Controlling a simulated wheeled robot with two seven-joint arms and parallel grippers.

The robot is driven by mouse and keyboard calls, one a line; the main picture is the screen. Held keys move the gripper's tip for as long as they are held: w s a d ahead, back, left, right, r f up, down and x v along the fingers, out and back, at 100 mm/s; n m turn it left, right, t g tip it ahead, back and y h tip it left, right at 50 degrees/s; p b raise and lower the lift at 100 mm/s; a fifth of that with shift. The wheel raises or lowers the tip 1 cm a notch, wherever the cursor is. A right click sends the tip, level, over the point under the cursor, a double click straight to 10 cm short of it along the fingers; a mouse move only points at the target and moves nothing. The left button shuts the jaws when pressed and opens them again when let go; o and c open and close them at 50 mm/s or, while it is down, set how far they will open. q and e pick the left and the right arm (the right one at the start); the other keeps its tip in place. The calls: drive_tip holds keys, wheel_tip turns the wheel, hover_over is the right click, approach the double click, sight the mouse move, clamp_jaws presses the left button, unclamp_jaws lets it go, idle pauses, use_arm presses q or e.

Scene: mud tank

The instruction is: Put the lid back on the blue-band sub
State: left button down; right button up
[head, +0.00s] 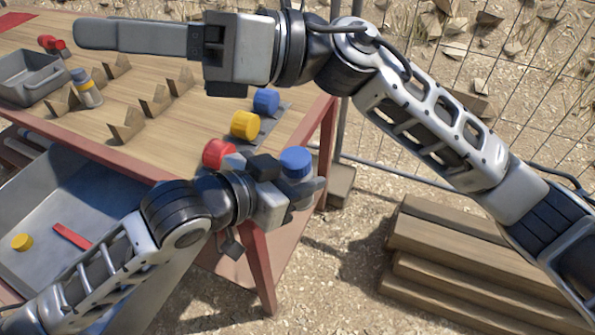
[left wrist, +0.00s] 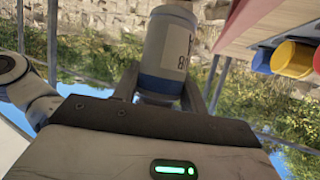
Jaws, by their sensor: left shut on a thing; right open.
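My left gripper (head: 297,181) is shut on a jar just off the table's near right corner. That view looks upside down. My right gripper (head: 84,34) reaches leftward above the table's far side. It is open, and its fingers overlap in the picture.
Blue (head: 266,101), yellow (head: 244,125) and red (head: 218,153) round pieces line the table's right end. Several wooden V-holders (head: 127,124) stand on the table (head: 190,108). A grey bin (head: 30,78) is at left. A yellow disc (head: 22,242) lies in the lower tray.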

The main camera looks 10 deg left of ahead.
drive_tip(key=s+a+f+n+h, duration=0.2)
drive_tip(key=s+f+n+h, duration=0.15)
drive_tip(key=n+h, duration=0.3)
drive_tip(key=n+t+h, duration=0.8)
drive_tip(key=t+h, duration=0.1)
drive_tip(key=h, duration=0.4)
hover_over(296, 157)
drive_tip(key=f, duration=0.7)
drive_tip(key=shift+s+a+f, duration=0.25)
drive_tip(key=shift+f, duration=0.05)
drive_tip(key=shift+w+d+f, duration=0.1)
drive_tip(key=shift+f, duration=1.9)
drive_tip(key=shift+w+d+f, duration=0.1)
drive_tip(key=shift+f, duration=1.9)
